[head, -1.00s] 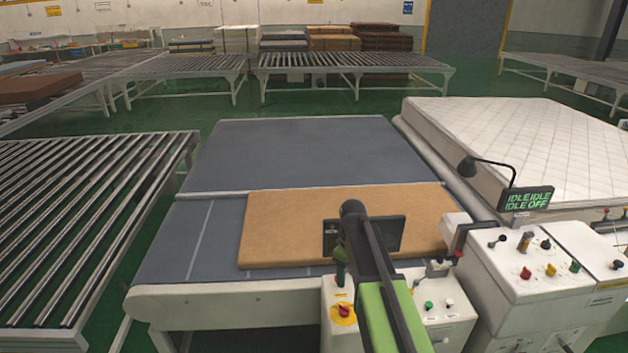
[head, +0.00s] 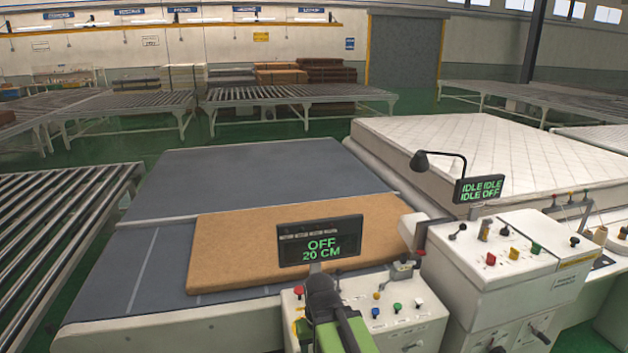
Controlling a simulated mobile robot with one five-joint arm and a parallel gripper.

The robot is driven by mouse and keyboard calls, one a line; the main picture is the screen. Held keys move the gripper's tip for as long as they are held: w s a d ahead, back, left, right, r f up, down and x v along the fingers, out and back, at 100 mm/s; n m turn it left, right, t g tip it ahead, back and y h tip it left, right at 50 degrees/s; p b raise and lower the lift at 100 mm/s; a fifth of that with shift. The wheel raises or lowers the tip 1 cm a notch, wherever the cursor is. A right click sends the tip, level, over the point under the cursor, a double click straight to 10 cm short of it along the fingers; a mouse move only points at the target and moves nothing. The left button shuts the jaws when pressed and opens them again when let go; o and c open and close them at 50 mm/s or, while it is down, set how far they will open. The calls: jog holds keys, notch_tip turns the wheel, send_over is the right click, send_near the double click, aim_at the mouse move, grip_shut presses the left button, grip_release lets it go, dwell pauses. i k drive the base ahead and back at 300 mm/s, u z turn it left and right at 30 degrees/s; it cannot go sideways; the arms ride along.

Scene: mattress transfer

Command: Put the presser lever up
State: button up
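The near white control box (head: 378,318) carries coloured knobs and a small metal lever (head: 404,268) at its back right corner. I cannot tell for sure that this is the presser lever. A black display (head: 320,241) above the box reads "OFF" and "20 CM". My gripper (head: 321,290) shows as the dark end of my green and black arm, in front of the box's left part and below the display, left of the lever and apart from it. Its fingers cannot be made out, and my arm hides some controls.
A brown foam slab (head: 240,262) lies on the grey conveyor (head: 245,172) behind the box. A larger white cabinet (head: 495,270) with knobs, levers and an "IDLE" display (head: 479,189) stands close on the right. A white mattress (head: 500,150) lies behind it.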

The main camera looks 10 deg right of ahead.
aim_at(462, 226)
jog(key=k, duration=1.25)
jog(key=z, duration=0.55)
jog(key=i, duration=1.55)
jog(key=u, duration=0.55)
